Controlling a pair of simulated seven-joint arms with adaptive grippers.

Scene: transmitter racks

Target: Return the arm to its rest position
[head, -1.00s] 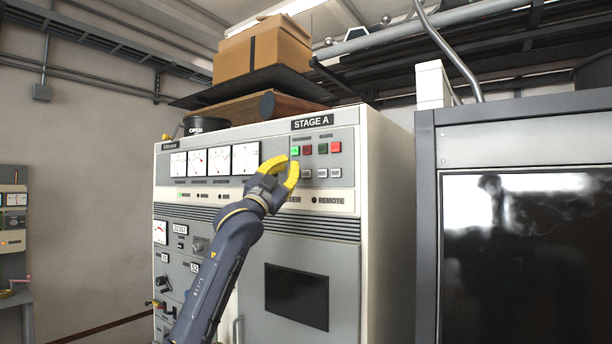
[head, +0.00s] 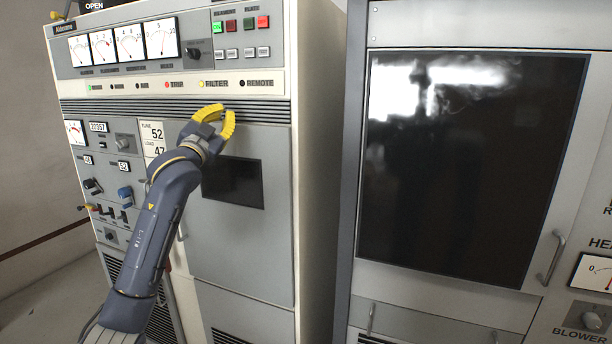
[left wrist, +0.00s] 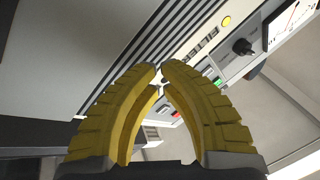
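My left gripper (head: 226,109) is in front of the grey transmitter cabinet, below its label strip and above a small dark window. Its yellow curved fingers have their tips nearly together and hold nothing. The left wrist view also shows the gripper (left wrist: 161,66), with only a narrow gap at the tips and the cabinet front behind. My left arm (head: 160,225) comes up from the lower left, bent at the wrist. My right gripper is not in view.
The grey cabinet (head: 240,230) has meters, knobs and a lit green button (head: 217,28) at its top. A second rack (head: 345,200) with a large dark glossy panel (head: 460,150) stands to the right. Knobs and switches (head: 120,190) project at the left, near my arm.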

